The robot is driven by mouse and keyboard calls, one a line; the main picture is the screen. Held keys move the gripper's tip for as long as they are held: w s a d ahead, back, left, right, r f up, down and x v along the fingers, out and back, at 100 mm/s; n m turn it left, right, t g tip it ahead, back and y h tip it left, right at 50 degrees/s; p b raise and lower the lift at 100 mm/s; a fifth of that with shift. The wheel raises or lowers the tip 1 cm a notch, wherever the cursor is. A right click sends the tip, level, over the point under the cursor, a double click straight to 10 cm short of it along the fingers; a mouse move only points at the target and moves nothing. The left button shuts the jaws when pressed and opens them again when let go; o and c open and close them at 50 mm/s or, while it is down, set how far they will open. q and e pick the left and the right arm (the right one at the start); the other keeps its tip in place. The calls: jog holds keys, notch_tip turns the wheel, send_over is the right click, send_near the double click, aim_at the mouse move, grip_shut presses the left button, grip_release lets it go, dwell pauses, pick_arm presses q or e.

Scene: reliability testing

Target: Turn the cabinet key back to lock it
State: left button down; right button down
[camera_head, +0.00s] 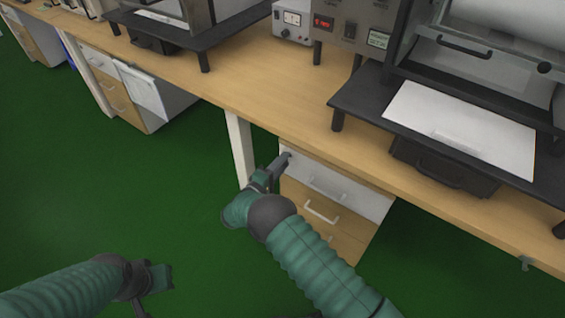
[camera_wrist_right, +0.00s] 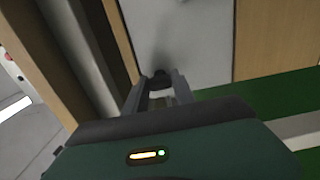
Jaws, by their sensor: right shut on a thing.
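The cabinet (camera_head: 338,205) stands under the wooden bench, with a white top drawer front and wooden drawers below. My right gripper (camera_head: 284,161) reaches the upper left corner of the white front. In the right wrist view, my right gripper (camera_wrist_right: 160,88) is shut on a small dark key (camera_wrist_right: 161,79) at the white front (camera_wrist_right: 190,40). The key is mostly hidden between the fingers, and its turn angle cannot be told. My left gripper (camera_head: 160,280) hangs over the green floor at the lower left, away from the cabinet; its finger opening is unclear.
The wooden bench (camera_head: 270,90) runs above the cabinet, with a bench leg (camera_head: 240,145) just left of my right gripper. Machines and a black shelf (camera_head: 370,105) with a white sheet stand on it. Another drawer cabinet (camera_head: 120,90) is at the left. The green floor is open.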

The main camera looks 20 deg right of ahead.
jog(key=shift+w+a, duration=0.1)
jog(key=shift+a, duration=0.2)
jog(key=c, duration=1.5)
grip_release()
jog(key=o, duration=0.5)
jog(key=shift+f, duration=0.15)
jog(key=shift+c, duration=0.2)
jog(key=shift+d, duration=0.15)
